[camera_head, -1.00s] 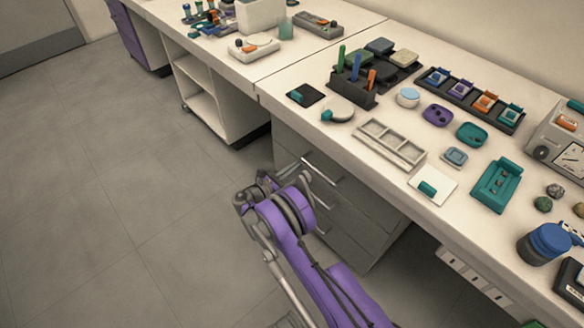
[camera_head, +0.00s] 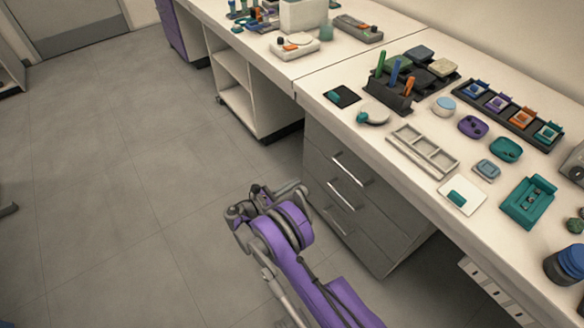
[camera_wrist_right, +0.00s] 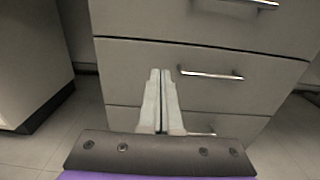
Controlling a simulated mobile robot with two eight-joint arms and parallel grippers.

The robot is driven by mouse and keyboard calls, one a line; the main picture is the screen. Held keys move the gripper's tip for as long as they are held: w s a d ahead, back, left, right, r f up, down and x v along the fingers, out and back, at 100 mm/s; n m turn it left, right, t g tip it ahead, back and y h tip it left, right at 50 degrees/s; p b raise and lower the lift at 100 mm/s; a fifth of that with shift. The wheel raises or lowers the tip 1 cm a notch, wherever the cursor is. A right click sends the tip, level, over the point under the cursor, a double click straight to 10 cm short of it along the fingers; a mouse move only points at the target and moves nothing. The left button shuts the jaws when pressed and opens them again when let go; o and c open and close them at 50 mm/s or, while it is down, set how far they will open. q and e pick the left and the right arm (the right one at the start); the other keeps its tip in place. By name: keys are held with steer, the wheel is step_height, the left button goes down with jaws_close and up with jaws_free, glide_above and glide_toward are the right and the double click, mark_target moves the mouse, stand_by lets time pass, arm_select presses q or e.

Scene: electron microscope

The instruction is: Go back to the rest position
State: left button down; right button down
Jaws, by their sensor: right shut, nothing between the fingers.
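My right arm is purple and grey and reaches up from the bottom of the head view, in front of the bench drawers. The fingers of my right gripper (camera_wrist_right: 162,75) show in the right wrist view, side by side and shut, with nothing between them. They point at the grey drawer unit (camera_wrist_right: 120,75), apart from its handles as far as I can tell. In the head view the wrist hides the fingers. The drawer unit (camera_head: 340,170) also shows there, with its drawers closed. My left gripper is not in view.
A white bench (camera_head: 350,75) runs along the right, holding a pen holder (camera_head: 390,95), a compartment tray (camera_head: 423,151), a teal box (camera_head: 528,203) and a blue-lidded jar (camera_head: 566,262). An open shelf unit (camera_head: 240,95) stands further back.

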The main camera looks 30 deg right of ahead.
steer(key=shift+a, duration=0.15)
